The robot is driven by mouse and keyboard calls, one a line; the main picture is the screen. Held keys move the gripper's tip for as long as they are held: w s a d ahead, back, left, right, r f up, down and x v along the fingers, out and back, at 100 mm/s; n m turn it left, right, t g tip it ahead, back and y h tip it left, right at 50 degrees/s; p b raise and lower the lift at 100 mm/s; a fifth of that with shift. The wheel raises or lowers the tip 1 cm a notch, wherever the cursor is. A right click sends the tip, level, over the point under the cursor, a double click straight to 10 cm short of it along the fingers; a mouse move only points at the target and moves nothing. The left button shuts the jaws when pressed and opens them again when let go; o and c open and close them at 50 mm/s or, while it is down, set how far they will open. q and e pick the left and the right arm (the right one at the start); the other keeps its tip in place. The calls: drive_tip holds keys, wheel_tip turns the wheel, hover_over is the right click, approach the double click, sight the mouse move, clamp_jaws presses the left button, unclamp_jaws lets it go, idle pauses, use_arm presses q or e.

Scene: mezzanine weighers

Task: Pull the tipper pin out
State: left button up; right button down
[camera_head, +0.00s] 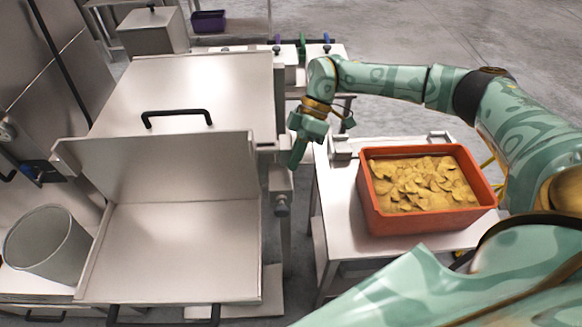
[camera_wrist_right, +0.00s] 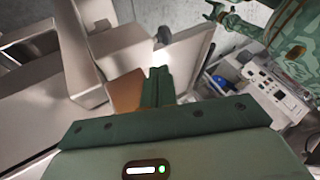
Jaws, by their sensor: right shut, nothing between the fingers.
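The steel tipper (camera_head: 180,250) stands at the left with its open tray facing me. A small knobbed pin (camera_head: 282,204) sticks out at its right side, on the upright post. My right gripper (camera_head: 298,155) is shut and empty, fingers pointing down, above and slightly right of the pin and apart from it. In the right wrist view the closed fingers (camera_wrist_right: 160,78) show, with a dark rounded knob (camera_wrist_right: 163,36) beyond them; I cannot tell if it is the same pin. My left gripper is not in view.
An orange crate of yellow chips (camera_head: 428,222) sits on a steel table (camera_head: 338,205) right of the tipper. A grey bucket (camera_head: 42,245) stands at the left. A narrow gap runs between tipper and table. A purple bin (camera_head: 208,20) is far back.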

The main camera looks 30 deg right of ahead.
sight(283, 191)
drive_tip(key=x, duration=0.5)
drive_tip(key=shift+s+r, duration=0.15)
drive_tip(key=shift+s, duration=0.15)
drive_tip(key=shift+x, duration=1.15)
drive_tip(key=shift+a+f, duration=0.3)
drive_tip(key=shift+f, duration=0.2)
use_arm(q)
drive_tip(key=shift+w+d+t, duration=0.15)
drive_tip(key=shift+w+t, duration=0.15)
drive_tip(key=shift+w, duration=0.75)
use_arm(e)
drive_tip(key=shift+s, duration=0.1)
